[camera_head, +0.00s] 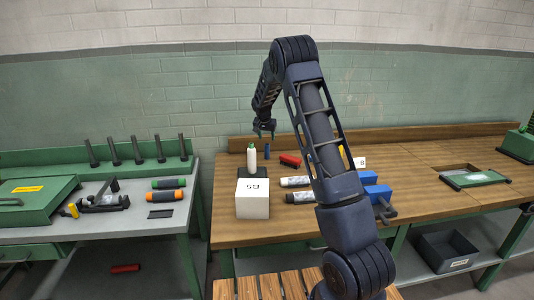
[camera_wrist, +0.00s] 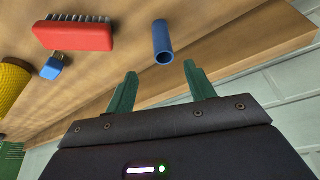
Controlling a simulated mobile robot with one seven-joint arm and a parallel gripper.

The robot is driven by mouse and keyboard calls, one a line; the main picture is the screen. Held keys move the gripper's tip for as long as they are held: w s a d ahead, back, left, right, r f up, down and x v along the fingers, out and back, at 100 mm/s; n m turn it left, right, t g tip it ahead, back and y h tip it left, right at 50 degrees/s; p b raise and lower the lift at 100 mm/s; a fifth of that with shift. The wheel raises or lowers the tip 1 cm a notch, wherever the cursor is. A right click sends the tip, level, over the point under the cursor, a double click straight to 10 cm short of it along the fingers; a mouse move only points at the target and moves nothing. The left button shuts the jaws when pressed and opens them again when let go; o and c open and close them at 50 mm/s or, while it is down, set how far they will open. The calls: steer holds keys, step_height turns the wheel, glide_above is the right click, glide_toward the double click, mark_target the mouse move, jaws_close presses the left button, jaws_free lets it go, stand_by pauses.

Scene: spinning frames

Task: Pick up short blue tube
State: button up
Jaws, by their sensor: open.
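The short blue tube (camera_head: 267,154) stands on the wooden bench near its back edge, between a white bottle and a red brush. In the wrist view the blue tube (camera_wrist: 163,45) is hollow, with its open end facing the camera. My gripper (camera_head: 264,131) is above the tube in the head view. In the wrist view my gripper (camera_wrist: 160,70) has its two green fingers spread apart with nothing between them. The tube lies just beyond the fingertips, roughly centred on the gap and apart from both.
The red brush (camera_wrist: 75,34) and a small blue item (camera_wrist: 53,67) lie beside the tube. The white bottle (camera_head: 252,158) stands on a black base behind a white box (camera_head: 253,200). A wooden ledge (camera_wrist: 235,60) runs along the wall.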

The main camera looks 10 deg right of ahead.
mark_target(267, 150)
steer(key=x, duration=1.1)
steer(key=shift+w+a+f, duration=0.15)
steer(key=shift+a+f, duration=0.05)
steer(key=shift+a, duration=0.1)
steer(key=c, duration=1)
steer(key=shift+r, duration=0.15)
steer(key=shift+c, duration=0.2)
